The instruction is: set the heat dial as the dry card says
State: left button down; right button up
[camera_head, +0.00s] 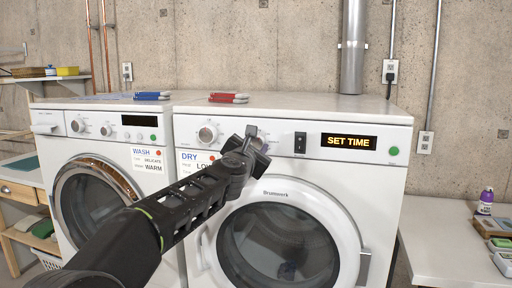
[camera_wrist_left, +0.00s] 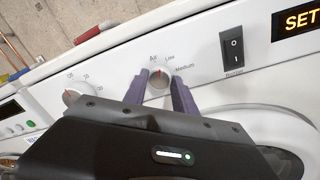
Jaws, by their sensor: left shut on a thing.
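The heat dial (camera_wrist_left: 159,83) is a round light knob on the dryer's panel, with Air, Low and Medium printed around it in the left wrist view. Its red mark points up, between Air and Low as far as I can tell. My left gripper (camera_wrist_left: 159,94) is shut on this dial, one dark finger on each side. In the head view my left gripper (camera_head: 247,147) covers most of the dial. The dry card (camera_head: 190,164) is on the dryer front; "DRY" and "LO" show, and the arm hides the rest. My right gripper is out of view.
The dryer (camera_head: 378,190) has another dial (camera_head: 207,133) to the left, a black buzzer switch (camera_head: 300,142), a display (camera_head: 349,142) reading SET TIME and a green button (camera_head: 394,151). The washer (camera_head: 50,150) stands left with its wash card (camera_head: 148,159).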

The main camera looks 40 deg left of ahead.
pick_arm(q)
jog(key=shift+m+b, duration=0.3)
jog(key=shift+m, duration=2)
jog(key=c, duration=1)
grip_release()
jog(key=shift+s, duration=0.1)
jog(key=shift+s+d+f, duration=0.1)
jog(key=shift+s+d, duration=0.1)
jog(key=shift+s, duration=0.05)
jog(key=b+v, duration=0.2)
jog(key=v, duration=0.5)
jog(key=shift+a, duration=0.1)
